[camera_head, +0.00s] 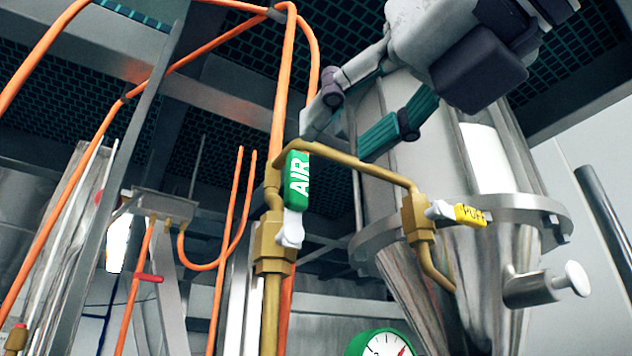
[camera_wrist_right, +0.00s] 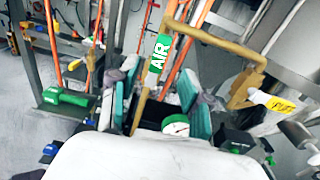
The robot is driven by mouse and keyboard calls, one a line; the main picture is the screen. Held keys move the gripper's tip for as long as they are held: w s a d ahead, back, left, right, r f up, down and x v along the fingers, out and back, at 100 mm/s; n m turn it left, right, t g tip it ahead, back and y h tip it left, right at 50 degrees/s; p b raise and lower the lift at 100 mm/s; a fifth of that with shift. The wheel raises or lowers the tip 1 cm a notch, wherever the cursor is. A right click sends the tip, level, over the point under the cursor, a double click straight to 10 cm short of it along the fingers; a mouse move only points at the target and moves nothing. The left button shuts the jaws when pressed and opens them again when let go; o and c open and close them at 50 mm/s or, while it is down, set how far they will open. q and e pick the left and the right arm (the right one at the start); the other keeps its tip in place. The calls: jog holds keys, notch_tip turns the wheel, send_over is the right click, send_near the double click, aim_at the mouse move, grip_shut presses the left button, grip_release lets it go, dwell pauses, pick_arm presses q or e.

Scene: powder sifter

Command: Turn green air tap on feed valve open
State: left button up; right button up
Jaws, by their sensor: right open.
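The green AIR tap handle (camera_head: 297,180) stands upright along the brass feed valve (camera_head: 273,245), its lower end on a white stem. It also shows in the right wrist view (camera_wrist_right: 160,50), seen past and roughly between my two fingers. My right gripper (camera_head: 345,130) is open and empty, above and to the right of the handle in the head view, with teal-padded fingers. The fingers also show in the right wrist view (camera_wrist_right: 158,90). Whether a finger touches the handle cannot be told. My left gripper is not in view.
A brass pipe links the feed valve to a second valve with a yellow PUFF handle (camera_head: 470,214). A steel hopper (camera_head: 400,180) stands behind my right gripper. Orange hoses (camera_head: 283,90) run close behind the AIR handle. A green-rimmed gauge (camera_head: 381,345) sits below.

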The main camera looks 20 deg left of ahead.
jog(key=shift+v, duration=1.45)
